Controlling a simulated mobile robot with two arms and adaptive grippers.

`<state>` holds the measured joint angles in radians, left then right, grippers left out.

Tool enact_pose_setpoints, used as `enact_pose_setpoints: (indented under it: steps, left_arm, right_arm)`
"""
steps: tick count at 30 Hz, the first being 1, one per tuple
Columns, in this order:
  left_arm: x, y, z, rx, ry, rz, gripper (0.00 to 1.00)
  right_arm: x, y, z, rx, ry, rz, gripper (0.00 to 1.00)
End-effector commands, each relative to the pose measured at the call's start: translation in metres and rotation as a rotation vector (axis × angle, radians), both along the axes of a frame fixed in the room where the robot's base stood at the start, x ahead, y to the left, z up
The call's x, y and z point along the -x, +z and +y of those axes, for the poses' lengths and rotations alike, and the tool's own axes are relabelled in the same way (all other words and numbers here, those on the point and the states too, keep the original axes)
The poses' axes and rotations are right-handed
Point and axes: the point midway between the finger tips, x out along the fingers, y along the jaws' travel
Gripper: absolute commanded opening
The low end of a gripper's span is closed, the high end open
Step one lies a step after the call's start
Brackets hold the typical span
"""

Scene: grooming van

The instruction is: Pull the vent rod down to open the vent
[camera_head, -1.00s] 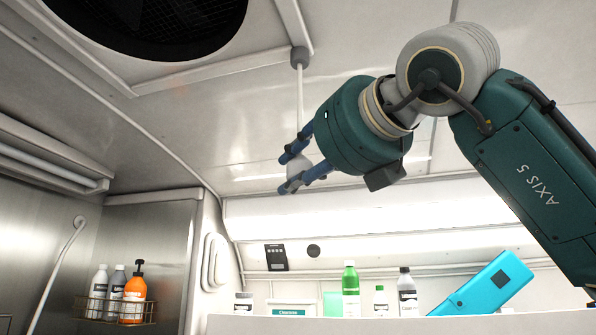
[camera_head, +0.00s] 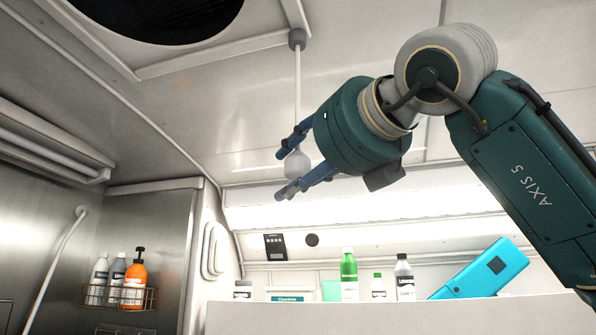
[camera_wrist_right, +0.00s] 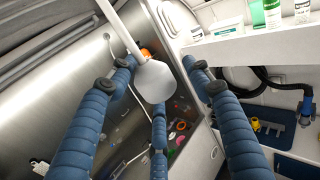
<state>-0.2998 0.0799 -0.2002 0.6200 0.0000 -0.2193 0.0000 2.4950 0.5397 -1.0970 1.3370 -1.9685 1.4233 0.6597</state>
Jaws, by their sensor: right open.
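The vent rod (camera_head: 298,85) is a thin white rod hanging from a grey fitting on the ceiling. Its pale bulb-shaped knob (camera_head: 297,164) is at its lower end. The dark round vent (camera_head: 160,12) is in the ceiling at the upper left. My right gripper (camera_head: 290,168) is open, with its blue fingers around the knob's level. In the right wrist view, the knob (camera_wrist_right: 155,82) is between the spread fingers (camera_wrist_right: 158,85), with gaps on both sides. My left gripper is not in view.
A white shelf (camera_head: 400,316) below holds several bottles, including a green one (camera_head: 349,275), and a tilted blue case (camera_head: 482,272). A wire basket (camera_head: 120,297) with bottles hangs on the left wall. The space around the rod is clear.

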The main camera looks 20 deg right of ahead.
Motion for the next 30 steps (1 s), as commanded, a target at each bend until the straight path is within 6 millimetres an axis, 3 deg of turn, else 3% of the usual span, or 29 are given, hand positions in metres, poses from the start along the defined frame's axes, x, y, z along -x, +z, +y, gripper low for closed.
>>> enact_pose_setpoints:
  steps: [5,18,24,30]
  left_arm:
    - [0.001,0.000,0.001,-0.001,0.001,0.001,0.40]
    - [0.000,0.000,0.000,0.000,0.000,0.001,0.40]
    - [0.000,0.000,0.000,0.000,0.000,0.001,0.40]
    - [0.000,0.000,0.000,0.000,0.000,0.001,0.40]
  right_arm:
    - [0.014,0.002,-0.003,-0.001,0.002,-0.005,0.50]
    - [0.098,0.001,-0.021,0.000,0.000,-0.002,0.50]
    - [0.116,0.000,-0.024,-0.001,0.000,0.000,0.50]
    - [0.118,0.000,-0.025,-0.001,-0.001,0.002,0.50]
